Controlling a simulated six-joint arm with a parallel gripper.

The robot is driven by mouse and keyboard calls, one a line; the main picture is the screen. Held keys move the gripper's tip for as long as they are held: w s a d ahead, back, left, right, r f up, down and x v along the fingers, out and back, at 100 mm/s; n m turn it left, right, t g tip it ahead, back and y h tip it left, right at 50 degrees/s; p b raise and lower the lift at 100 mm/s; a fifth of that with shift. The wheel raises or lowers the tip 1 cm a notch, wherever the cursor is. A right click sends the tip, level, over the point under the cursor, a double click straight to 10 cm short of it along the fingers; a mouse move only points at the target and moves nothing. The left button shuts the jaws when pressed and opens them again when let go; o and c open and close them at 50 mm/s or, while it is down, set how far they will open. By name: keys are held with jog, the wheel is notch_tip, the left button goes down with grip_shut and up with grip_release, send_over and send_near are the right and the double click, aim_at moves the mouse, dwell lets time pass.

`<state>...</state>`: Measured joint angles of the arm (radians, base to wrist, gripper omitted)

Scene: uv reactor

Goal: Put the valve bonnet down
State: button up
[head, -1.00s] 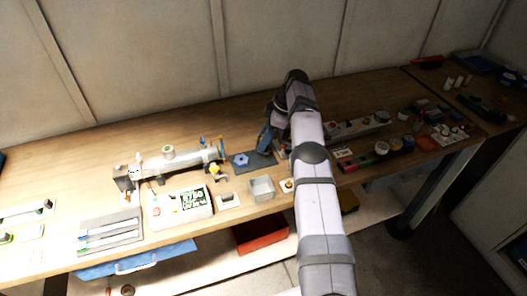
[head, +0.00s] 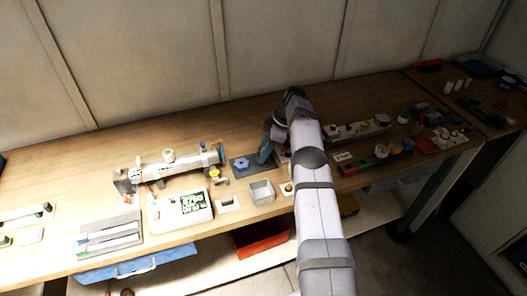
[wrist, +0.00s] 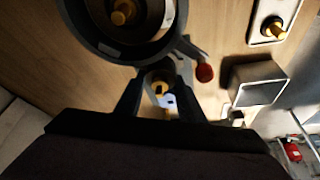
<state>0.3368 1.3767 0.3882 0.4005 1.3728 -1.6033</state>
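In the wrist view, my gripper (wrist: 158,82) has its two dark fingertips close together on either side of a small dark lug with brass colour in it. The lug appears to belong to a large dark ring-shaped part (wrist: 122,54), which I take for the valve bonnet; it is cut off by the top edge. A brass stem (wrist: 122,12) shows through the ring. I cannot tell whether the ring touches anything below. In the head view my arm hides the fingertips and the bonnet, beside the dark mat (head: 262,165) with a blue star-shaped knob (head: 241,165).
A red-tipped lever (wrist: 205,72) lies close to the fingers. An open grey box (head: 262,191) stands near the front edge, left of my arm. A silver tube assembly (head: 170,170) and a white display unit (head: 181,210) stand farther left. Clear wood lies behind them.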

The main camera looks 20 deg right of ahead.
jog(key=o, duration=0.4)
jog(key=shift+r+p, duration=0.2)
jog(key=shift+p, duration=0.1)
jog(key=shift+d+r, duration=0.15)
jog(key=shift+r, duration=0.05)
jog(key=shift+p+v, duration=2.85)
jog(key=shift+v, duration=2.9)
